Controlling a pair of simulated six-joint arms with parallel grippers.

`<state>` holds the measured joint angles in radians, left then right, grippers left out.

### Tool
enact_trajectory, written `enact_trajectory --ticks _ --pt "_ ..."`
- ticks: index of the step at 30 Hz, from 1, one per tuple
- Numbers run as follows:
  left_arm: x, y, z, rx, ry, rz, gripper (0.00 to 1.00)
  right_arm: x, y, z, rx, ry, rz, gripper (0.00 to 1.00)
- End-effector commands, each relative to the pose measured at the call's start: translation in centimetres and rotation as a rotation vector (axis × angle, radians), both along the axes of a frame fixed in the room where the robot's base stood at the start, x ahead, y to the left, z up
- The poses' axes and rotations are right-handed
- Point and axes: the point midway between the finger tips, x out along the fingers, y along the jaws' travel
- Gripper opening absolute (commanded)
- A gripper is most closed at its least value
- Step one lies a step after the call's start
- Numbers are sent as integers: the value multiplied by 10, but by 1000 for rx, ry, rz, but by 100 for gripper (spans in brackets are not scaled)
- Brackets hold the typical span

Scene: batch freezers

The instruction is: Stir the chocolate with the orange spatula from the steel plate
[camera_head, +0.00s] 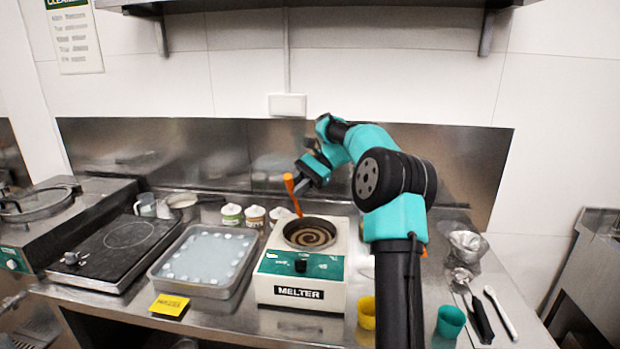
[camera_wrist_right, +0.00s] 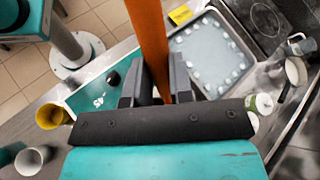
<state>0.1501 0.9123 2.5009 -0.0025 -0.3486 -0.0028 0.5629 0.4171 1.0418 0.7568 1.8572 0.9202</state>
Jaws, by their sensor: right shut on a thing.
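The orange spatula (camera_head: 292,196) is in my right gripper (camera_head: 300,184), which is shut on it above the melter (camera_head: 301,262). In the head view the spatula hangs tilted, its lower end near the left rim of the round pan. Brown swirled chocolate (camera_head: 310,234) fills that pan on top of the melter. In the right wrist view the spatula (camera_wrist_right: 149,45) runs up between the two dark fingers (camera_wrist_right: 158,92). Whether its tip touches the chocolate cannot be told. My left gripper is not in view.
A steel tray (camera_head: 157,271) with pale pieces in water stands left of the melter, beside a black hotplate (camera_head: 107,252). White tubs (camera_head: 256,217) stand behind. A yellow cup (camera_head: 366,312), a green cup (camera_head: 450,321) and utensils (camera_head: 480,318) lie to the right.

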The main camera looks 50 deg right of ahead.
Motion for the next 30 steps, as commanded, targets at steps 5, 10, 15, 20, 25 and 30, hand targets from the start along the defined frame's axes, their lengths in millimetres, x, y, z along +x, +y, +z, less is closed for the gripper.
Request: enact_trajectory --ticks 5,10,15,20,25,30 --pt "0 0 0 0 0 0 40 -16 -32 18 75 -19 -51 0" --pt "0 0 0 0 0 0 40 -20 -37 22 94 -22 -60 0" --pt "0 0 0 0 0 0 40 -20 -36 22 93 -22 -59 0" --pt "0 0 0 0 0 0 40 -20 -36 22 92 -21 -58 0" --pt "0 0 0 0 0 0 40 -21 -34 18 93 -21 -57 0" --pt "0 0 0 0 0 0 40 -24 -29 12 93 -21 -58 0"
